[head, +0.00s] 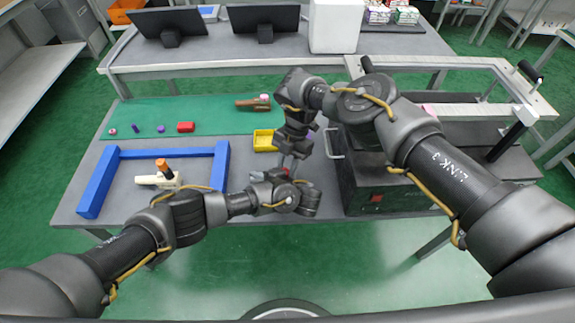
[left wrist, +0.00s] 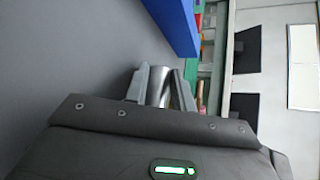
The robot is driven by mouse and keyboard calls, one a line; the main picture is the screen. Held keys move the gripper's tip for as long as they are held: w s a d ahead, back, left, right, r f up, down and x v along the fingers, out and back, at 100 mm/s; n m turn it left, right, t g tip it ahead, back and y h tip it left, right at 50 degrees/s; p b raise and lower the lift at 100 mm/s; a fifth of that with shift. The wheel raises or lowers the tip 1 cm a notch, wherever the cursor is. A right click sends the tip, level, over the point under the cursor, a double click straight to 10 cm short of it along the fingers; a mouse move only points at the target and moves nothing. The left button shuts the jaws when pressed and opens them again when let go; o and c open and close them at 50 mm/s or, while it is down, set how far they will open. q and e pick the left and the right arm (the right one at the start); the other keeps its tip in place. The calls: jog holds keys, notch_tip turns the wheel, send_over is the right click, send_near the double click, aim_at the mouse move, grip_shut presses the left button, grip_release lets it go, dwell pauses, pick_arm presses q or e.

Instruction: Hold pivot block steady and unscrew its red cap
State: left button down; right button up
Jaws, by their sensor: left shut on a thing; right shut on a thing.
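My left gripper (left wrist: 160,90) is shut on a grey metallic piece (left wrist: 158,84), which I take to be the pivot block; its shape is mostly hidden by the fingers. In the head view this arm comes in low from the left and ends near the table's middle. My right gripper (head: 287,162) points down just above the left one, shut on a small red piece (head: 286,170) that looks like the red cap. Only a sliver of the red shows. Whether cap and block are still joined is hidden by the grippers.
A yellow bin (head: 265,140) sits close behind the grippers. A green mat (head: 210,118) holds small red and purple parts and a brown-handled thing. A blue frame (head: 98,183) and a cream fixture with an orange handle stand left. A black box (head: 378,180) stands right.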

jog(key=o, duration=1.3)
jog(key=shift+c, duration=0.2)
jog(key=shift+r, duration=0.1)
jog(key=shift+r, duration=1.4)
jog(key=m, duration=0.3)
jog(key=m+t+y, duration=0.1)
jog(key=shift+s+d+m, duration=0.25)
jog(key=shift+s+m, duration=0.05)
jog(key=m, duration=0.1)
jog(key=m+t, duration=0.1)
jog(key=m, duration=0.1)
jog(key=shift+s+t+y, duration=0.15)
jog(key=shift+t+y, duration=0.15)
jog(key=shift+y, duration=0.1)
